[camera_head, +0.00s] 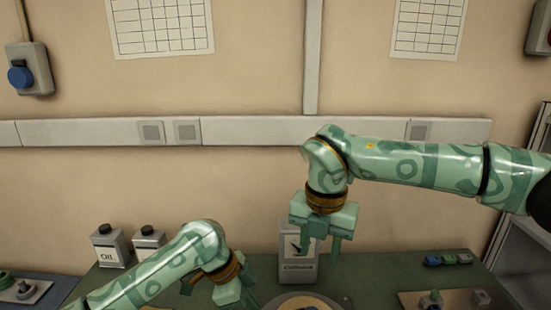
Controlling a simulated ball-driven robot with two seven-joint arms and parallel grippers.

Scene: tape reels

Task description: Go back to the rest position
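My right gripper (320,250) hangs pointing down over the back middle of the green table (375,275). Its two fingers are apart with nothing between them, and it is in front of a grey container with a dark label. My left gripper (236,296) is low, near the bottom edge of the picture, left of the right gripper. Its fingertips are partly cut off, so its opening and anything in it cannot be made out. A round tan disc (305,301), perhaps a reel, shows at the bottom edge below the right gripper.
The grey container (298,271) stands behind the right gripper. Small coloured blocks (447,259) and a brown board (412,299) lie at the right. The wall carries a grey trunking (250,131).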

